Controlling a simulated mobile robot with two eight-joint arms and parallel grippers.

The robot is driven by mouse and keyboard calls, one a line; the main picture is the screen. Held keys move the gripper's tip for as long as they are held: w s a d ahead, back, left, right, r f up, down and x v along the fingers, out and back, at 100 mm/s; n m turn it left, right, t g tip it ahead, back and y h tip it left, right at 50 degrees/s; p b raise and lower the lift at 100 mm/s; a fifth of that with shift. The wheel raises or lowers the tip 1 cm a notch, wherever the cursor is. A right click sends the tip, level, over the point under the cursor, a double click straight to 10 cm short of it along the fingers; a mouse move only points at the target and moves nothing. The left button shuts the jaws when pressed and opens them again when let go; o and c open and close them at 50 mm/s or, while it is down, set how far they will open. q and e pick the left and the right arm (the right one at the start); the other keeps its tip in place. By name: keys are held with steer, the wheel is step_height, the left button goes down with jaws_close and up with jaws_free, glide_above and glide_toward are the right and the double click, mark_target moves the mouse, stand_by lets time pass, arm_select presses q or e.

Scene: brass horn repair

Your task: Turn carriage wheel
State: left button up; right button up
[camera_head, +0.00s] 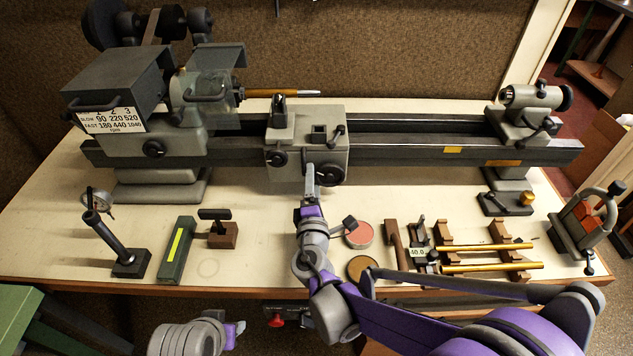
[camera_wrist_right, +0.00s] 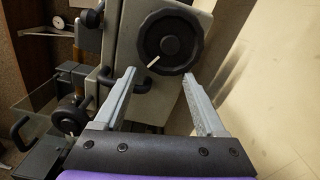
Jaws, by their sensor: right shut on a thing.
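The carriage wheel (camera_head: 331,173) is a black knobbed handwheel on the front of the grey lathe carriage (camera_head: 300,160). In the right wrist view the wheel (camera_wrist_right: 170,42) fills the upper middle, with a white mark on its face. My right gripper (camera_head: 309,180) reaches up to it from below; its fingers (camera_wrist_right: 160,75) stand apart, one tip at each side of the wheel's lower rim, shut on the wheel. Exact contact at the tips is hard to see. My left gripper (camera_head: 238,330) is low at the bottom edge, away from the lathe; its jaws are not clear.
A smaller black knob (camera_head: 277,158) sits left of the wheel. The lathe bed (camera_head: 430,150) runs right to the tailstock (camera_head: 530,110).

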steer(key=shift+m, duration=0.6)
jaws_close()
steer(key=shift+s+m, duration=0.1)
steer(key=shift+m, duration=0.3)
steer(key=o, duration=1.3)
jaws_free()
steer(key=shift+d, duration=0.15)
steer(key=s, duration=1)
steer(key=shift+s, duration=0.4)
